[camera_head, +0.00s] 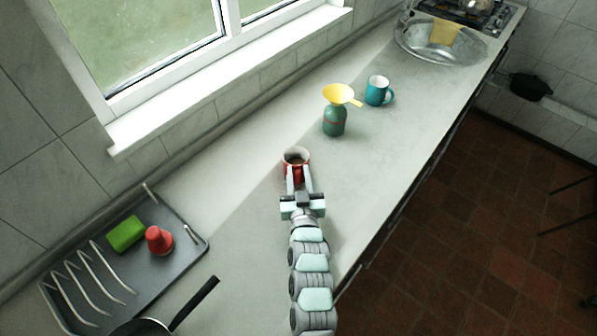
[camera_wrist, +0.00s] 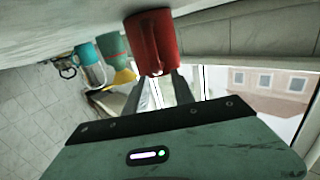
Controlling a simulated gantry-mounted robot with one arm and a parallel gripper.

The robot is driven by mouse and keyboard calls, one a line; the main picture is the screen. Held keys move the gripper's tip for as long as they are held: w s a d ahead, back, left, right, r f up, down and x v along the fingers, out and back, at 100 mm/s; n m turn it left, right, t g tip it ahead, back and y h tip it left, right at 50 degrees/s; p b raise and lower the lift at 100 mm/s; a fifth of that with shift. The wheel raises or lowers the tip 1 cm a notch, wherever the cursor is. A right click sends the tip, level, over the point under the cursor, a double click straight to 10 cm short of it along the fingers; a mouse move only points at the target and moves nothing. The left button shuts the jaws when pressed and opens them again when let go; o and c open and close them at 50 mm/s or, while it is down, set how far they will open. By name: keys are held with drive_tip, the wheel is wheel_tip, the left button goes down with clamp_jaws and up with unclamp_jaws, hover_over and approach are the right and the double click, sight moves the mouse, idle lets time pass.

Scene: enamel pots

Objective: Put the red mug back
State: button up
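The red mug (camera_head: 295,156) stands upright on the counter, just beyond my gripper (camera_head: 299,171). My gripper's two fingers are spread apart, with their tips at the mug's near side, and they cover part of it. In the wrist view the red mug (camera_wrist: 153,38) appears upside down, its handle facing my gripper. The fingertips overlap the mug's rim area there; I cannot tell whether they touch it.
A green bottle (camera_head: 334,122) with a yellow funnel (camera_head: 338,93) and a teal mug (camera_head: 377,92) stand farther along the counter. A grey drying tray (camera_head: 187,259) holds a green sponge (camera_head: 126,233) and a red object (camera_head: 159,241). A pan handle (camera_head: 196,302) juts up nearby.

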drive_tip(key=s, duration=0.8)
drive_tip(key=s+d, duration=0.1)
drive_tip(key=s, duration=0.3)
drive_tip(key=shift+s+r, duration=0.15)
drive_tip(key=shift+r, duration=0.1)
